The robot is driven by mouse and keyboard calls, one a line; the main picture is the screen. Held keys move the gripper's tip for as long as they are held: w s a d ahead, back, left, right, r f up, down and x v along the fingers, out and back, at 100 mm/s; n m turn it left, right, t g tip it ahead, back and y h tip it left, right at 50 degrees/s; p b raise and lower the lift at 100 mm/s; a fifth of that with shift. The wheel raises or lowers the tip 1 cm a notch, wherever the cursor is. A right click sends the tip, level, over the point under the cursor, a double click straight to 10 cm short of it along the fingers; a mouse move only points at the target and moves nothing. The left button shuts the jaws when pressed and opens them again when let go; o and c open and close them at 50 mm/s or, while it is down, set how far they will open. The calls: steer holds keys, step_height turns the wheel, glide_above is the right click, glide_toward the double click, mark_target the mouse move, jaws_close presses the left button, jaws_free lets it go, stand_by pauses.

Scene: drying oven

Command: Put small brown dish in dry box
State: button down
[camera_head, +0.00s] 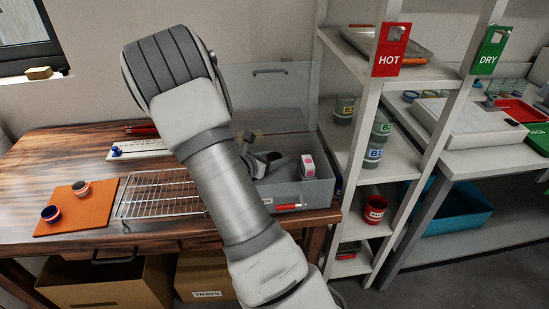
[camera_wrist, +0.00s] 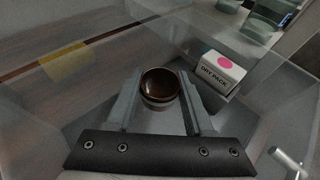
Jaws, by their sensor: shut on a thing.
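The small brown dish (camera_wrist: 160,86) is round with a dark hollow and a pale band low on its side. My gripper (camera_wrist: 158,94) is shut on it, one finger at each side, in the wrist view. In the head view my gripper (camera_head: 262,160) is inside the clear-walled dry box (camera_head: 322,190), whose transparent lid (camera_head: 283,95) stands open behind. A white dry pack (camera_wrist: 219,72) with a pink dot lies to the right of the dish; it also shows in the head view (camera_head: 308,166). The gap between dish and box floor cannot be judged.
A wire rack (camera_head: 160,194) lies left of the box. An orange mat (camera_head: 75,222) with two small dishes is farther left. Shelves with the red HOT tag (camera_head: 391,48) stand on the right.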

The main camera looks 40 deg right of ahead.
steer(key=shift+c, duration=1.4)
jaws_free()
steer(key=shift+r, duration=0.1)
